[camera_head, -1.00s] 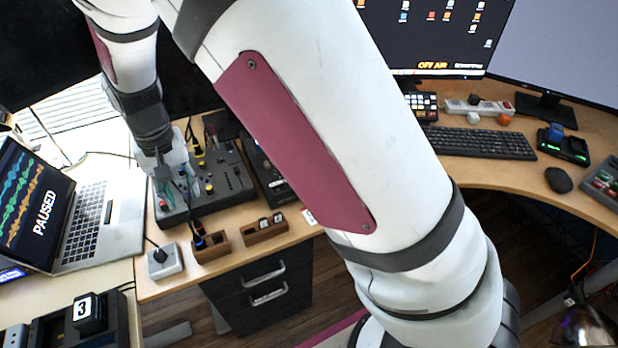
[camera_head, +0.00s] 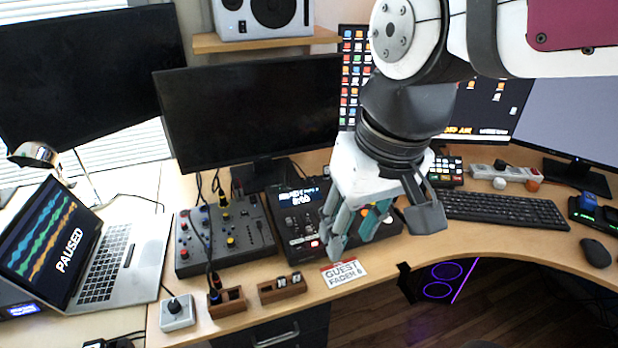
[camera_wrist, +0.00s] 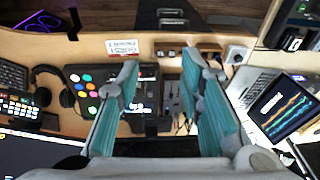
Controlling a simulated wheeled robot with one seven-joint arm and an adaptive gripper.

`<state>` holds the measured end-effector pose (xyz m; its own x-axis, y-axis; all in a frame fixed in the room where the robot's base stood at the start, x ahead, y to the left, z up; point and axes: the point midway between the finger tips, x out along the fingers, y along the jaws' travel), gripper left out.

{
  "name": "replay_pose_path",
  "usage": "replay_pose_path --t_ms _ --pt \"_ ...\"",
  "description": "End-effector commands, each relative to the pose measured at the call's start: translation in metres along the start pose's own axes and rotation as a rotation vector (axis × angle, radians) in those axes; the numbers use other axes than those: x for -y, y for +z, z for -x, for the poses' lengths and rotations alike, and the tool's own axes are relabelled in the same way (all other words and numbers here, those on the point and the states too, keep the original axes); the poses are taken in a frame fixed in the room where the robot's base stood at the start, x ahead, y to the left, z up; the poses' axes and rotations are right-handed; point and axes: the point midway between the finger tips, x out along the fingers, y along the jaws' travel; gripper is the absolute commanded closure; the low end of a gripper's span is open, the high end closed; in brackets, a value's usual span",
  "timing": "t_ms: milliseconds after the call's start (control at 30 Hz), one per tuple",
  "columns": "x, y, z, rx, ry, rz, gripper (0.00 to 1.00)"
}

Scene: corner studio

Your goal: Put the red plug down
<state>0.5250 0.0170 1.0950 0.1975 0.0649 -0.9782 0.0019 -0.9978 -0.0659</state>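I cannot pick out a red plug for certain in either view. My gripper (camera_head: 385,228) hangs over the front of the black control unit (camera_head: 290,222), right of the mixer. In the wrist view its two teal-padded fingers (camera_wrist: 160,62) stand apart with nothing visible between them. The grey mixer (camera_head: 247,240) has cables with yellow and blue ends at its back. A blue-banded plug (camera_head: 214,294) stands in the left wooden holder (camera_head: 228,305). A second wooden holder (camera_head: 282,289) is beside it. A white box (camera_head: 178,314) with a black cable stands left of them.
An open laptop (camera_head: 120,265) is at the left and a monitor (camera_head: 250,120) behind the mixer. A keyboard (camera_head: 505,211) and a power strip (camera_head: 505,172) are at the right. A "GUEST FADER 6" card (camera_head: 344,273) lies at the desk's front edge. Desk in front of the keyboard is clear.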

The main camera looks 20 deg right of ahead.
Motion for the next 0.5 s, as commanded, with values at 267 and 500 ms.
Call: replay_pose_path --t_ms 267,500 --pt "-0.019 0.051 0.004 -0.047 0.054 0.004 0.66" --pt "-0.02 0.056 0.003 -0.049 0.06 0.006 0.66"
